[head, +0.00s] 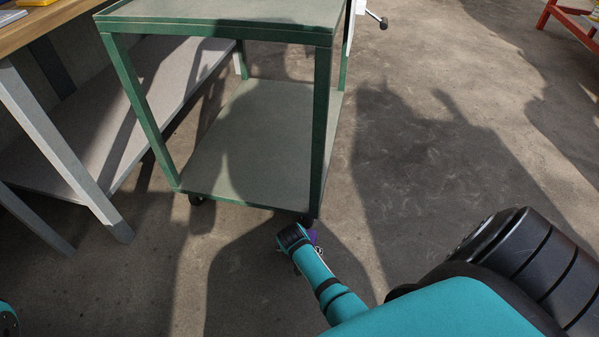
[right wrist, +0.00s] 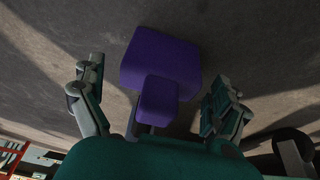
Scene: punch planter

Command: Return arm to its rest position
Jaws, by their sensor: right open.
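A purple block-shaped object (right wrist: 160,62), with a larger part and a smaller part, lies between and just beyond the fingers of my right gripper (right wrist: 158,76) in the right wrist view. The fingers are spread wide, with a gap on both sides, so the gripper is open and not holding it. In the head view a bit of purple (head: 312,236) shows beside the wrist of my right arm, low near the front right leg of the green cart; most of it is hidden by the arm. My left gripper is not in view.
A green two-shelf cart (head: 235,17) stands just beyond my right arm; its lower shelf (head: 250,140) is empty. A workbench (head: 90,15) with a grey lower shelf is at the left. A red frame (head: 570,22) stands at the far right. The concrete floor between is clear.

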